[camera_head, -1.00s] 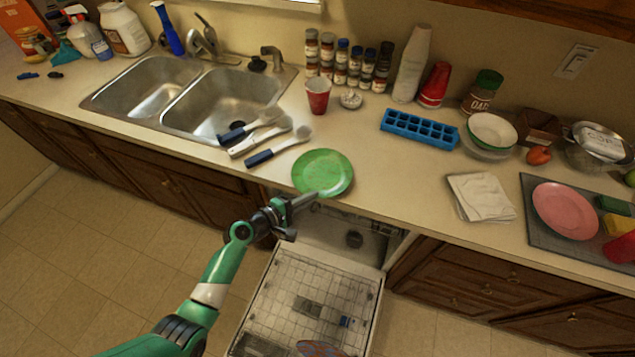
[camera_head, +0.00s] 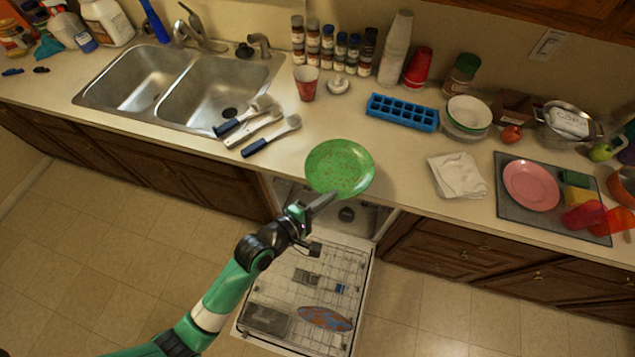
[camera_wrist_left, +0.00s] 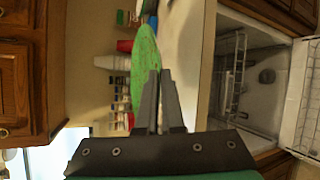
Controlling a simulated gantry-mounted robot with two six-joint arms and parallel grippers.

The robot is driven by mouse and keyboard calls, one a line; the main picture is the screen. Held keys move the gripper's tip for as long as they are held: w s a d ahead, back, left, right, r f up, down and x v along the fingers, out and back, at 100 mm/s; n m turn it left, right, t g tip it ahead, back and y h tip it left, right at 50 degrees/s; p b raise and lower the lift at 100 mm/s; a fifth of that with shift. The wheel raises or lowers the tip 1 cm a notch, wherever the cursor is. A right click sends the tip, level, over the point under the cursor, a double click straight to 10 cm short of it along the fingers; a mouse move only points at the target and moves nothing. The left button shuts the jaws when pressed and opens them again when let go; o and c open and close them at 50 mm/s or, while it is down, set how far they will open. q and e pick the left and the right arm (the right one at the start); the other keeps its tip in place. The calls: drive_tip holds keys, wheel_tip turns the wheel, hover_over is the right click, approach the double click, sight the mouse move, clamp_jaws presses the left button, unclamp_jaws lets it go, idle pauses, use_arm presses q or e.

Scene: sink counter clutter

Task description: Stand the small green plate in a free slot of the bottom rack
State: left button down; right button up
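The small green plate (camera_head: 340,166) is held by its near rim in my left gripper (camera_head: 322,202), above the counter's front edge. In the left wrist view the plate (camera_wrist_left: 146,58) shows at a steep angle, its rim at the closed fingertips (camera_wrist_left: 160,76). The bottom rack (camera_head: 295,262) is pulled out over the open dishwasher door, below and in front of the plate. An orange-and-blue oval item (camera_head: 325,318) and a grey item (camera_head: 268,320) lie toward its near end. The separate slots are too small to make out. My right gripper is not in view.
The counter edge and dishwasher opening (camera_head: 347,214) lie just under the plate. Brushes (camera_head: 270,135) lie left of it, a folded white cloth (camera_head: 457,175) right. A red cup (camera_head: 306,83) and blue ice tray (camera_head: 402,111) stand behind. The floor beside the door is clear.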

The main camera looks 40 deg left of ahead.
use_arm(q)
drive_tip(key=shift+d+r, duration=0.2)
drive_tip(key=shift+d, duration=0.05)
drive_tip(key=s+a+r+y+p, duration=0.1)
drive_tip(key=s+r+p, duration=0.2)
drive_tip(key=s+p, duration=0.2)
drive_tip(key=s+a+r+n+p, duration=0.1)
drive_tip(key=s+r+p, duration=0.2)
drive_tip(key=s+p, duration=0.2)
drive_tip(key=shift+s+a+y, duration=0.2)
drive_tip(key=shift+s+y, duration=0.2)
drive_tip(key=shift+s, duration=0.6)
drive_tip(key=shift+d, duration=0.1)
